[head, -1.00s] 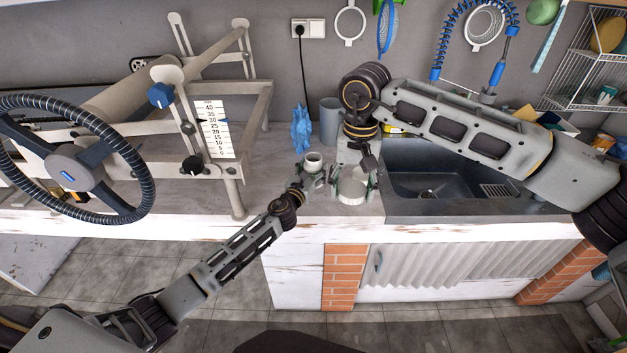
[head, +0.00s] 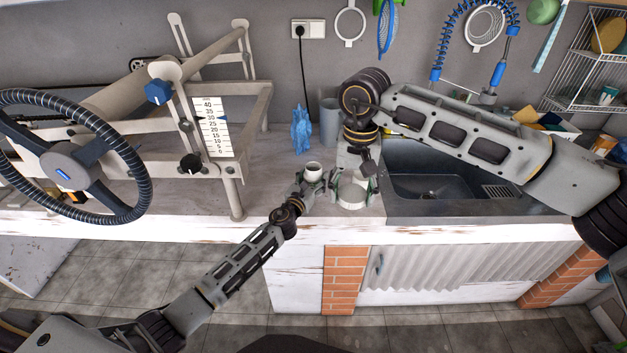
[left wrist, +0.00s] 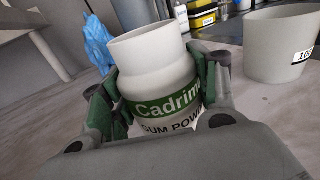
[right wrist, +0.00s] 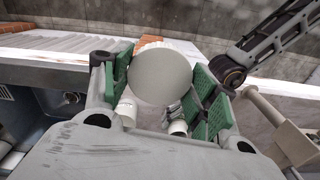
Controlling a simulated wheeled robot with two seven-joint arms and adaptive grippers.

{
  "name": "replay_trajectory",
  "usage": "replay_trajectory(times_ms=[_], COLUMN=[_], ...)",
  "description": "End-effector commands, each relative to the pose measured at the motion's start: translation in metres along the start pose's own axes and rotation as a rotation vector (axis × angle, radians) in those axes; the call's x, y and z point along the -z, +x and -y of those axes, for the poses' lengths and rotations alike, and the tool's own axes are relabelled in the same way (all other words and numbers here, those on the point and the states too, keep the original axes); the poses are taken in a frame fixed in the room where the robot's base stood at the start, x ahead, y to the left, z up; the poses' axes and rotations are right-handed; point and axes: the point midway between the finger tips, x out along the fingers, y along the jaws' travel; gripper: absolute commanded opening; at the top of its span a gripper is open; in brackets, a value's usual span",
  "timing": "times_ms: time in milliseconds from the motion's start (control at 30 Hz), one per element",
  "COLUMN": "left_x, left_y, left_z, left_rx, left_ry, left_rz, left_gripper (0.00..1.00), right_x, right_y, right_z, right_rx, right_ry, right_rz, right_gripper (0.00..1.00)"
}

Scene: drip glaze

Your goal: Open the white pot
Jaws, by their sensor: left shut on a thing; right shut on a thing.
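The white pot (left wrist: 163,75) has a green band with lettering and a narrower neck, and stands upright. In the head view the pot (head: 313,171) is over the counter, left of the sink. My left gripper (head: 310,188) is shut around its body. The top of its neck looks bare, with no lid visible on it. My right gripper (head: 353,186) is shut on a round white lid (right wrist: 160,73) with a ridged edge.
The dark sink (head: 430,186) is to the right. A roller machine with a steering wheel (head: 70,165) fills the left. Counter (head: 272,175) left of the pot is clear.

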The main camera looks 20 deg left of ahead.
Motion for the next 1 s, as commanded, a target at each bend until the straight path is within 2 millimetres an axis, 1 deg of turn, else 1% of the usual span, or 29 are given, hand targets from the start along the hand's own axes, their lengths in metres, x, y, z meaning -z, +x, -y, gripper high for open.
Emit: replay_trajectory(times_ms=[167,367,400,533,567,1000], left_x=[-0.0019,0.0015,0.0022,0.0018,0.0017,0.0005], left_y=[0.0003,0.0003,0.0001,0.0001,0.0001,0.0001], left_z=[0.0000,-0.0001,-0.0001,-0.0001,-0.0001,-0.0001], left_rx=[0.000,0.000,0.000,0.000,0.000,0.000], left_ry=[0.000,0.001,0.001,0.001,0.001,0.000], left_rz=[0.002,0.002,0.001,0.000,0.000,0.001], left_gripper=[0.00,0.00,0.63,0.79,0.82,0.82], right_x=[0.0000,0.0000,0.0000,0.0000,0.0000,0.0000], right_y=[-0.0009,0.0024,0.0022,0.0017,0.0017,0.0006], right_z=[0.0001,0.0000,0.0000,0.0000,0.0000,0.0000], right_rx=[0.000,0.000,0.000,0.000,0.000,0.000], right_ry=[0.000,0.000,0.000,0.000,0.000,0.000], right_rz=[0.000,0.000,0.000,0.000,0.000,0.000], right_gripper=[0.31,0.31,0.31,0.31,0.31,0.31])
